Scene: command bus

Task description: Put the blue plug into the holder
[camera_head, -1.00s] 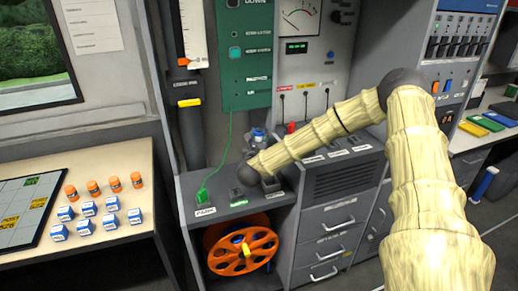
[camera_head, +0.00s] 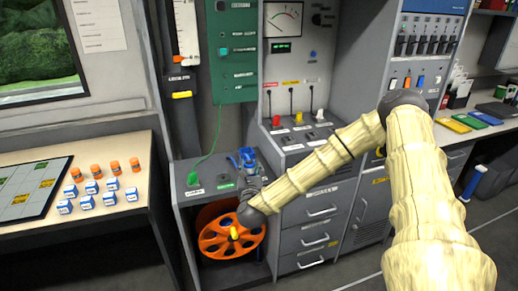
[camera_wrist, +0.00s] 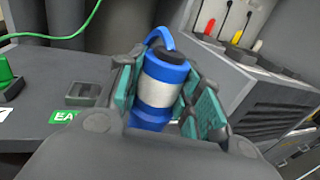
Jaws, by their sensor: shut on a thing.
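The blue plug (camera_wrist: 161,88) has a pale band around its middle and a blue loop at its top. It stands roughly upright, slightly tilted, between the teal finger pads of my gripper (camera_wrist: 160,103), which is shut on it. In the head view the plug (camera_head: 247,158) shows at the top of my gripper (camera_head: 248,172), by the right part of the grey bench top. A grey square socket (camera_wrist: 83,92) with a green label lies left of the plug in the wrist view. I cannot tell whether this is the holder. The plug's lower end is hidden.
A green plug with a green cable (camera_head: 193,178) stands at the bench's left. Red, yellow and white plugs (camera_head: 299,118) stand on the console behind. An orange reel (camera_head: 231,238) sits below the bench. A side table (camera_head: 110,228) holds small bottles and blue-white blocks.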

